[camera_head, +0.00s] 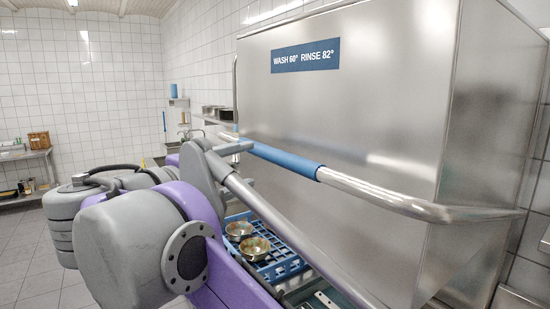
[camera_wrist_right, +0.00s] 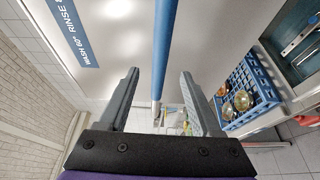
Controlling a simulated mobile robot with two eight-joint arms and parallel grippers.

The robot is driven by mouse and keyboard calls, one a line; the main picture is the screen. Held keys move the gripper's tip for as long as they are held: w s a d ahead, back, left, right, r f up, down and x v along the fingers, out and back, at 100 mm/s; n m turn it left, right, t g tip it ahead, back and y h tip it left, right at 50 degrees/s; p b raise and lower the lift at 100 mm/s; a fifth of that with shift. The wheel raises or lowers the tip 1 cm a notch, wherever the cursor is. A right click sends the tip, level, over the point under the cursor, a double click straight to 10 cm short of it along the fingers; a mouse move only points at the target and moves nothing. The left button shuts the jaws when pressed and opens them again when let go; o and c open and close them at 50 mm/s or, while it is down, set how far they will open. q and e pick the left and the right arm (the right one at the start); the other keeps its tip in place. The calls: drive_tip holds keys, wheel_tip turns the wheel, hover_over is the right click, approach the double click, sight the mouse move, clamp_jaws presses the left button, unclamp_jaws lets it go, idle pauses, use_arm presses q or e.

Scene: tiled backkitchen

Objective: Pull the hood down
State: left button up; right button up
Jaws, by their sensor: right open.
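The hood (camera_head: 350,110) is a large brushed-steel box with a blue "WASH 60° RINSE 82°" label. It stands raised above a blue rack. Its steel bar handle (camera_head: 400,201) runs across the front and has a blue grip (camera_head: 285,160). My right gripper (camera_head: 230,163) is at the left end of the blue grip. In the right wrist view, my right gripper (camera_wrist_right: 160,76) is open, with the blue grip (camera_wrist_right: 163,50) running between its two fingers in the picture. A gap shows on both sides, and no contact shows. My left gripper is in neither view.
A blue rack (camera_head: 281,266) with metal bowls (camera_head: 255,248) sits below the hood; it also shows in the right wrist view (camera_wrist_right: 262,80). A steel shelf table (camera_head: 28,154) stands far left by the tiled wall. Open floor lies at left.

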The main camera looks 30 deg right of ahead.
sight(270, 158)
drive_tip(key=x, duration=0.9)
drive_tip(key=shift+w+d, duration=0.1)
drive_tip(key=shift+d, duration=0.3)
clamp_jaws()
idle(0.9)
